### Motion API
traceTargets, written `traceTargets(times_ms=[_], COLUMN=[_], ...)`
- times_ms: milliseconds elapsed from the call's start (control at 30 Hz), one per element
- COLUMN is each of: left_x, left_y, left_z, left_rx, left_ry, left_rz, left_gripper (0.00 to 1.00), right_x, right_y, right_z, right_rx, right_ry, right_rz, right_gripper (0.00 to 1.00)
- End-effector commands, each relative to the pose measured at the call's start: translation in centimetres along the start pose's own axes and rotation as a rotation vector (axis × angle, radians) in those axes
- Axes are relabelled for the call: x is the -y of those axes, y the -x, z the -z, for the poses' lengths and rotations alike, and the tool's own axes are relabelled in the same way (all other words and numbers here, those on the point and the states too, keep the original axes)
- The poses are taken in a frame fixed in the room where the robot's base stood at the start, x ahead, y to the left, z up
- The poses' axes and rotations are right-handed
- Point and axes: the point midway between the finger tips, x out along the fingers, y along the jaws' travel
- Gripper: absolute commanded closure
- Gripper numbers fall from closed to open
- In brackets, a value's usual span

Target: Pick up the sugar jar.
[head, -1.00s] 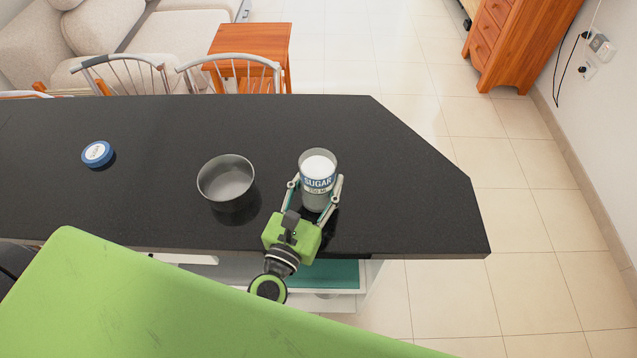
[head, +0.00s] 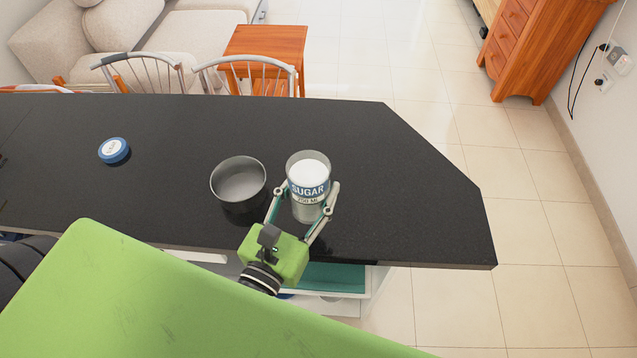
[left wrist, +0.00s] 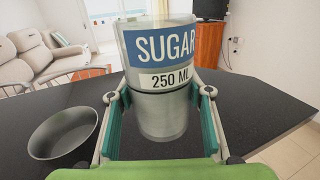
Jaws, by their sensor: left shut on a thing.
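The sugar jar (head: 309,180) is clear, with white sugar inside, an open top and a blue and white SUGAR label. My left gripper (head: 307,191) is shut on it, one finger on each side. The jar is upright and appears raised above the black counter (head: 400,190); the gap beneath it is hard to judge. In the left wrist view, the jar (left wrist: 160,55) stands between the two fingers with its label facing me. My right gripper is not in view.
A grey metal pot (head: 238,182) stands close to the left of the jar.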

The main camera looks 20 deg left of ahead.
Motion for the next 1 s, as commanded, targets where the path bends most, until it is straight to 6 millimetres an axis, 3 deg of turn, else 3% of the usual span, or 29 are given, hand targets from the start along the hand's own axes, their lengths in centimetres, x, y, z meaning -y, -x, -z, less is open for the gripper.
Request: traceTargets(times_ms=[500,1000], left_x=[-0.7,-1.0], left_y=[4.8,6.7], left_z=[-2.0,-3.1], left_rx=[0.001,0.001], left_ry=[0.0,-0.001], left_rz=[0.001,0.0], left_gripper=[0.84,0.84], right_x=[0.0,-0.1], right_y=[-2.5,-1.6], right_z=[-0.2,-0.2], right_rx=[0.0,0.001], right_ry=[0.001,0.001], right_rz=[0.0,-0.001], right_gripper=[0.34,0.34])
